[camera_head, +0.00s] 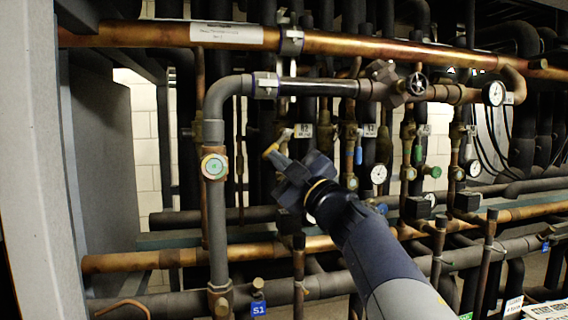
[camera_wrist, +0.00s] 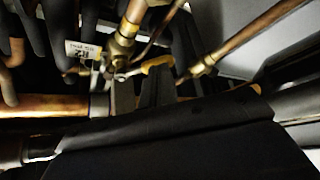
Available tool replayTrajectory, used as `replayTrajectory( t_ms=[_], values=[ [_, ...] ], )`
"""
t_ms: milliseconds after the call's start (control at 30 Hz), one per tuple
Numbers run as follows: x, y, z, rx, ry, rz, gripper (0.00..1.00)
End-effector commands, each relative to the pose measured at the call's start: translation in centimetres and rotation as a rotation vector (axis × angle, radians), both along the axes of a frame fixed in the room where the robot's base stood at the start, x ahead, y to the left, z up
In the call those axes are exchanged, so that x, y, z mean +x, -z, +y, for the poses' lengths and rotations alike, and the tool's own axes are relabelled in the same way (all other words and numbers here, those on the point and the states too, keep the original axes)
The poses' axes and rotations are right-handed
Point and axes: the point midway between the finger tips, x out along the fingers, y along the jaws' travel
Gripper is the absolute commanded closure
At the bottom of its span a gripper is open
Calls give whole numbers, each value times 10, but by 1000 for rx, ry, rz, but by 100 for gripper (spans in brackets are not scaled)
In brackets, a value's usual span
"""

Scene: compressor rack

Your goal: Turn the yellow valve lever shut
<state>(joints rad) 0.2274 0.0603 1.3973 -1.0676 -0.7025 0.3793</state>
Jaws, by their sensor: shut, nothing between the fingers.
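The yellow valve lever (camera_head: 271,150) shows as a small yellow tip right at the end of my gripper (camera_head: 277,158) in the head view. In the wrist view the yellow lever (camera_wrist: 158,63) reaches out sideways from a brass valve (camera_wrist: 122,46) on a copper pipe, at a clear angle to that pipe. My gripper's dark fingers (camera_wrist: 155,82) are shut and empty. They point up at the lever and overlap it in the picture; whether they touch it I cannot tell. My gripper hides part of the valve in the head view.
A tag marked R2 (camera_wrist: 83,50) hangs beside the valve. A grey insulated pipe (camera_head: 214,235) with a round green sight glass (camera_head: 214,166) stands to the left. A long copper pipe (camera_head: 350,45) crosses above. Several gauges and valves crowd the right.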

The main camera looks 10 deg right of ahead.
Motion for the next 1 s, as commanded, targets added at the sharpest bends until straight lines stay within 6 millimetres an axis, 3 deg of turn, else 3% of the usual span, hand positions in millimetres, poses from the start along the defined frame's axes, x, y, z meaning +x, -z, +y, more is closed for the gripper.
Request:
replayTrajectory(
  t_ms=[533, 800, 1000],
  values=[
    [-1, -11, 18, -2, -4, -4, 100],
    [-1, -15, 25, 273, -7, -1, 100],
    [-1, -21, 26, 364, -6, -3, 100]
  ],
)
